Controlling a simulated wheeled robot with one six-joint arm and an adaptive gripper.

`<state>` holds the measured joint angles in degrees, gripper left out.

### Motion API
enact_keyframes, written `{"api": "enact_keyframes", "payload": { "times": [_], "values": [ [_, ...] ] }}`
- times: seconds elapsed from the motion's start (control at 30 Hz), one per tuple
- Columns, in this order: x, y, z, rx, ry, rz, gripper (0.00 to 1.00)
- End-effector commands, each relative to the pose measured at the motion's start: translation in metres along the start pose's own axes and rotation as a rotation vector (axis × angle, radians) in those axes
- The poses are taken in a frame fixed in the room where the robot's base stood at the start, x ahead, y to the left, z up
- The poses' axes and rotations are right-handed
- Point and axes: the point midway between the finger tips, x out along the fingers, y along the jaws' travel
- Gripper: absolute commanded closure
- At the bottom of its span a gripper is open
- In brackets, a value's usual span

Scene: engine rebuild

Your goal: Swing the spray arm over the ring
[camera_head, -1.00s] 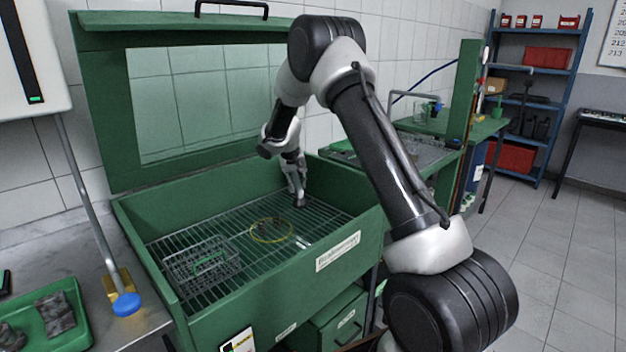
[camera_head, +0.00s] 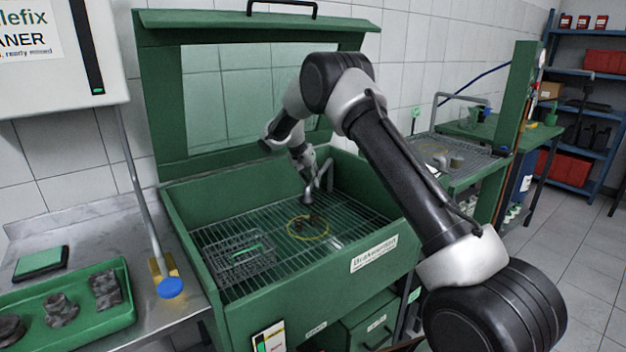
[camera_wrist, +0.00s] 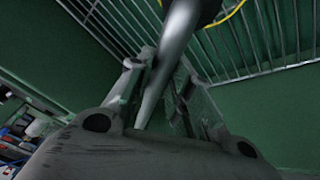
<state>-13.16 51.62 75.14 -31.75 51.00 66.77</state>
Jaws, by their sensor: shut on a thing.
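The spray arm is a bent grey tube (camera_head: 328,176) rising at the back right of the green wash basin (camera_head: 190,275). In the wrist view the tube (camera_wrist: 178,48) runs between my fingers, and its dark end sits near the top edge. My gripper (camera_head: 308,190) is shut on the tube; in the wrist view the fingers (camera_wrist: 165,85) lie on both sides of it. The yellow ring (camera_head: 296,234) lies on the basin's wire grate. The dark nozzle end (camera_head: 312,217) appears over the ring; its height is hard to tell. Part of the ring also shows in the wrist view (camera_wrist: 229,14).
A wire basket (camera_head: 240,262) stands on the grate, left of the ring. The basin lid (camera_head: 165,100) is raised behind my arm. A green tray (camera_head: 75,325) with dark parts lies at left. A blue-capped item (camera_head: 170,288) stands near the basin's left wall.

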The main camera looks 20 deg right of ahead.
Motion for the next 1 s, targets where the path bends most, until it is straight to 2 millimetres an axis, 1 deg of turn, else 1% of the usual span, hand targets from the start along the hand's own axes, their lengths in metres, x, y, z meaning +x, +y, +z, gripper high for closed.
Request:
{"api": "enact_keyframes", "payload": {
  "times": [0.03,0.17,0.2,0.3,0.57,0.67,0.77,0.87,1.0],
  "values": [
    [-0.002,-0.004,0.000,0.001,0.004,-0.009,1.00],
    [-0.002,-0.004,-0.001,0.000,0.005,-0.011,1.00],
    [-0.002,-0.004,-0.001,0.000,0.005,-0.011,0.75],
    [-0.002,-0.004,-0.001,0.000,0.006,-0.011,0.57],
    [-0.001,-0.003,-0.001,-0.001,0.004,-0.008,0.57],
    [-0.005,-0.003,-0.001,-0.001,0.004,-0.008,0.57],
    [-0.017,-0.003,-0.001,-0.001,0.005,-0.009,0.57],
    [-0.037,-0.003,-0.001,-0.001,0.007,-0.010,0.57],
    [-0.069,-0.003,-0.001,-0.001,0.006,-0.011,0.57]
  ]
}}
